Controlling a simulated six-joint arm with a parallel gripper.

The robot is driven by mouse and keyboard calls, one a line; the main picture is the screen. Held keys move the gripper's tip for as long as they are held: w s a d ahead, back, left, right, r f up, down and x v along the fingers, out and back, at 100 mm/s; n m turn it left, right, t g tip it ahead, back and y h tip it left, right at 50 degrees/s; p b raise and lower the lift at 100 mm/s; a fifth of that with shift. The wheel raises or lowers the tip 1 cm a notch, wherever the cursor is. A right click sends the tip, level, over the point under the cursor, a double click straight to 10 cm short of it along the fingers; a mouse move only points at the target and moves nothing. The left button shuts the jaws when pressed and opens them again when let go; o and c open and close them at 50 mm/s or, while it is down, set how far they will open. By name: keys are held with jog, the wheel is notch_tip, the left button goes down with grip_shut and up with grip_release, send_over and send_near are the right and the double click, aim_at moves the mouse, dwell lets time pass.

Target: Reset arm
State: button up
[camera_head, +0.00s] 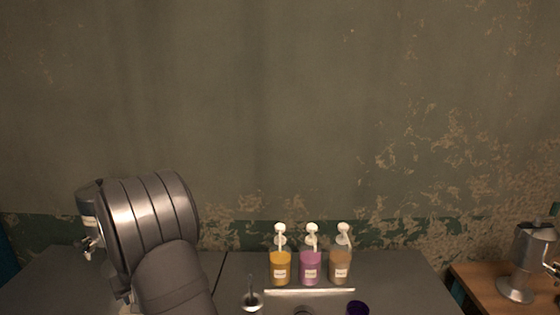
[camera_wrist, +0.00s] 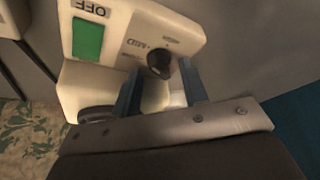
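My gripper (camera_wrist: 160,85) shows in the wrist view with its two dark fingers apart and nothing held between them. Just beyond the fingertips is a cream-coloured appliance (camera_wrist: 115,40) with a black round knob (camera_wrist: 159,63) and a green switch (camera_wrist: 88,40) by the word OFF. The knob lies between the fingertips in the picture, with gaps on both sides; whether a finger touches it I cannot tell. In the head view my arm fills the lower left, and my gripper is hidden there.
Yellow (camera_head: 281,268), purple (camera_head: 310,268) and brown (camera_head: 341,267) pump bottles stand on the grey counter (camera_head: 400,275) behind a pale strip (camera_head: 310,291). A metal utensil (camera_head: 252,300) and a dark purple cup (camera_head: 357,308) are in front. A moka pot (camera_head: 524,262) stands on a wooden surface (camera_head: 485,285) at right.

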jog(key=shift+n+g+y, duration=0.4)
jog(key=shift+n, duration=0.9)
jog(key=shift+d, duration=0.1)
jog(key=shift+w, duration=0.1)
jog(key=o, duration=1.1)
jog(key=shift+o, duration=1.1)
jog(key=shift+s+r+n, duration=0.1)
jog(key=shift+s+n, duration=0.2)
jog(key=s+d+r+n+h, duration=0.1)
jog(key=d+r+n+h, duration=0.15)
jog(key=r, duration=0.55)
jog(key=s+d+r+n+h, duration=0.1)
jog(key=d+r+n, duration=0.3)
jog(key=r, duration=0.4)
jog(key=x, duration=0.9)
jog(key=shift+s+d+f+g, duration=0.3)
jog(key=shift+d+f+g, duration=0.05)
jog(key=shift+d+g, duration=0.05)
